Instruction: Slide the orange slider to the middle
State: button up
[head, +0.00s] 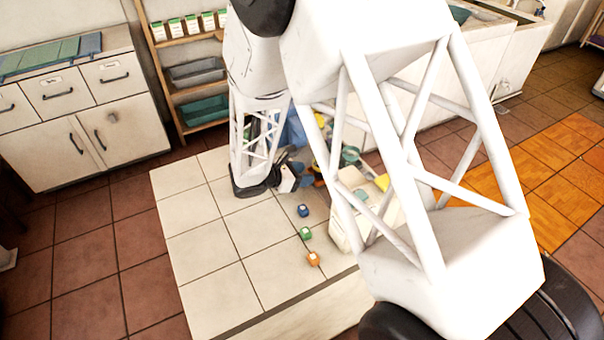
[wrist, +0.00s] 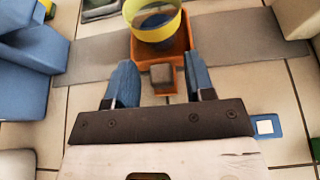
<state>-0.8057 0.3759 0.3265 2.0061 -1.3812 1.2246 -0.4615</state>
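The orange slider (wrist: 178,48) sits across a grey strip at the top middle of the wrist view. A yellow cup-like container (wrist: 152,22) stands on it, and a small brownish-grey block or handle (wrist: 162,76) is at its near end. My gripper (wrist: 159,75) is open, with one blue finger on each side of this block and a visible gap on both sides. I cannot tell how high the fingers are. In the head view my gripper (head: 287,178) is low over the tiled tabletop, and my arm hides most of the slider area.
The grey strip (wrist: 235,38) extends to both sides of the slider. Blue blocky objects (wrist: 28,65) stand at the wrist view's left. The top's left part is clear.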

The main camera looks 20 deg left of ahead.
jog(key=shift+s+a, duration=0.1)
jog(key=shift+v, duration=3.75)
jog(key=shift+r, duration=0.1)
jog(key=s+d+r+m+g, duration=0.1)
jog(key=d+r+m, duration=0.3)
jog(key=d, duration=0.5)
jog(key=s+d+r+m+g+y, duration=0.1)
jog(key=d+r+m+g, duration=0.3)
jog(key=d, duration=0.5)
jog(key=s+d+r+m+g+y, duration=0.1)
jog(key=d+r+m, duration=0.3)
jog(key=d+r, duration=0.4)
jog(key=shift+s+d+r+m+g, duration=0.1)
jog(key=shift+s+d+m+g, duration=0.3)
jog(key=shift+s+d+g, duration=0.4)
jog(key=s+d+r+m+y, duration=0.3)
jog(key=s+d+m, duration=0.4)
jog(key=s, duration=0.3)
jog(key=s+d+r+m+y, duration=0.4)
jog(key=s+d+r+m, duration=0.2)
jog(key=s, duration=0.4)
jog(key=d+m, duration=0.1)
jog(key=d, duration=0.1)
jog(key=shift+d+r+t+y, duration=0.3)
jog(key=shift+d, duration=0.1)
